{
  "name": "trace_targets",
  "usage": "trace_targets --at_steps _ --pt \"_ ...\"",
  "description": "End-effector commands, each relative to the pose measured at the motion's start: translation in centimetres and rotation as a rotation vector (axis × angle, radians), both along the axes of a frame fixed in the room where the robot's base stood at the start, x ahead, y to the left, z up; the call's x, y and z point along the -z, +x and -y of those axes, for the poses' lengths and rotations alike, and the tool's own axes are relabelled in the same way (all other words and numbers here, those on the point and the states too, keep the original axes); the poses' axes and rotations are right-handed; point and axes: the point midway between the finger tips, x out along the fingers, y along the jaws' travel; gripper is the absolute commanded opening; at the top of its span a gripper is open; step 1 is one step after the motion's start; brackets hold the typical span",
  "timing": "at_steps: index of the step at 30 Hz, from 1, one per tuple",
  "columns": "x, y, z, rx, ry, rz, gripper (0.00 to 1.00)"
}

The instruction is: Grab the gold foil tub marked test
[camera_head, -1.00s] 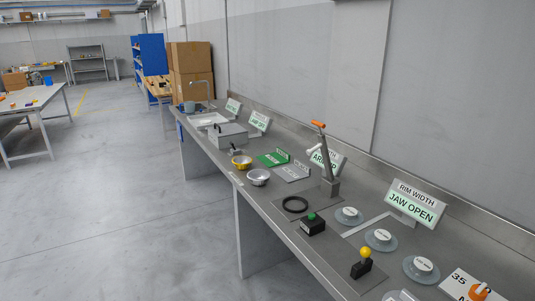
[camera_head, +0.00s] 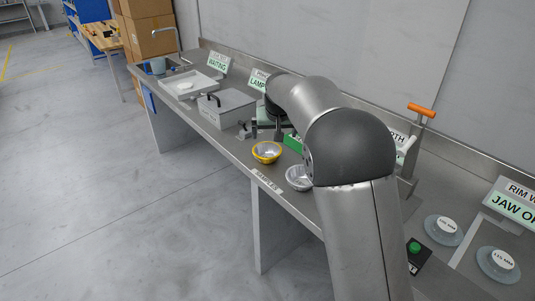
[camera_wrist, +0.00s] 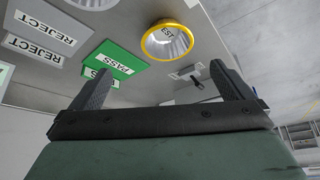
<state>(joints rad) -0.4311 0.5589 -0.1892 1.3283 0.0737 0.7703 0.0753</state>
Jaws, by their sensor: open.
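The gold foil tub (camera_head: 266,152) stands upright on the steel bench near its front edge. In the wrist view the tub (camera_wrist: 167,40) has a yellow-gold rim, a silvery inside and a label on which "EST" reads. My gripper (camera_wrist: 160,69) is open, with its two fingers apart and nothing between them. In the wrist view the tub lies ahead of the fingertips, within the span between them but apart from them. In the head view my gripper is small and dark behind the tub, partly covered by my arm.
A silver tub (camera_head: 298,177) sits to the right of the gold one. A green PASS plate (camera_wrist: 115,62) and grey REJECT plates (camera_wrist: 45,39) lie beside the tub. A grey box (camera_head: 226,107) and white tray (camera_head: 188,86) stand farther left.

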Motion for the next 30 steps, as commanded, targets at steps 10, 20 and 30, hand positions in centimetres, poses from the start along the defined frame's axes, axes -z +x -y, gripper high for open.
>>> trace_targets --at_steps 10,20,30 --pt "4.0 3.7 -2.0 -0.013 -0.004 0.024 1.0" --pt "9.6 6.8 -2.6 -0.013 -0.003 0.025 1.0" --pt "12.1 8.4 -2.8 -0.013 -0.003 0.025 1.0"
